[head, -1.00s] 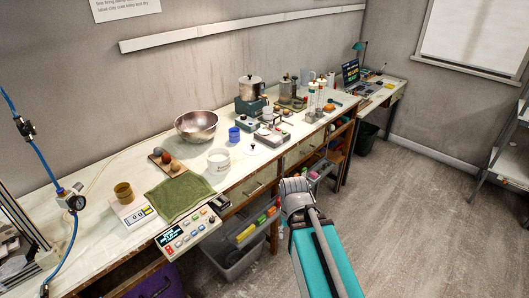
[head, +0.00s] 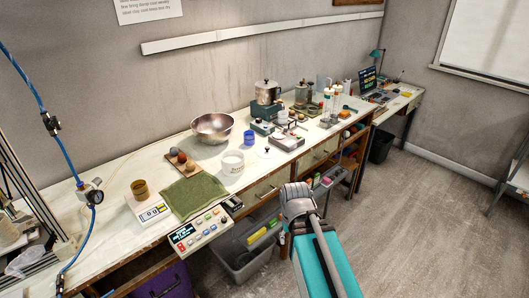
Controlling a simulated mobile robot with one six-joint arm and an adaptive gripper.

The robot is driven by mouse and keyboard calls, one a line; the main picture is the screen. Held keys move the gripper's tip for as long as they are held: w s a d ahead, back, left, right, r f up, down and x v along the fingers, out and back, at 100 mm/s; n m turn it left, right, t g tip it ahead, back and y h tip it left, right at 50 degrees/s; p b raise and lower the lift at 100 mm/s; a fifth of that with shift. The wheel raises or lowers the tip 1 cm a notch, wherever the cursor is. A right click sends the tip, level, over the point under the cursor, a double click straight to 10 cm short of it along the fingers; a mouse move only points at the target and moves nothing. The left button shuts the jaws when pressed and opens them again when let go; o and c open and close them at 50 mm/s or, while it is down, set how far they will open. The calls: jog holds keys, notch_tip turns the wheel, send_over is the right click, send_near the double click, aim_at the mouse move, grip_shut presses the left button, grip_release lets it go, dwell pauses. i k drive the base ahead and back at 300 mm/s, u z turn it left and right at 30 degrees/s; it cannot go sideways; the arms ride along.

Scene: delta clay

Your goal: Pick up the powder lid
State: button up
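A small pale disc with a dark knob (head: 266,151), which looks like the powder lid, lies flat on the workbench. It is just right of an open white tub (head: 232,162) with dark print on its side. A blue cup (head: 249,137) stands behind them. My teal and grey arm rises from the bottom of the head view, in front of the bench edge. I cannot make out my gripper or its fingers. The arm does not touch the lid or the tub.
A blue hose (head: 55,130) hangs at left. The floor (head: 400,220) at right is open.

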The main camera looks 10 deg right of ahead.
aim_at(266, 151)
jog(key=u, duration=0.05)
jog(key=i, duration=0.9)
jog(key=z, duration=0.1)
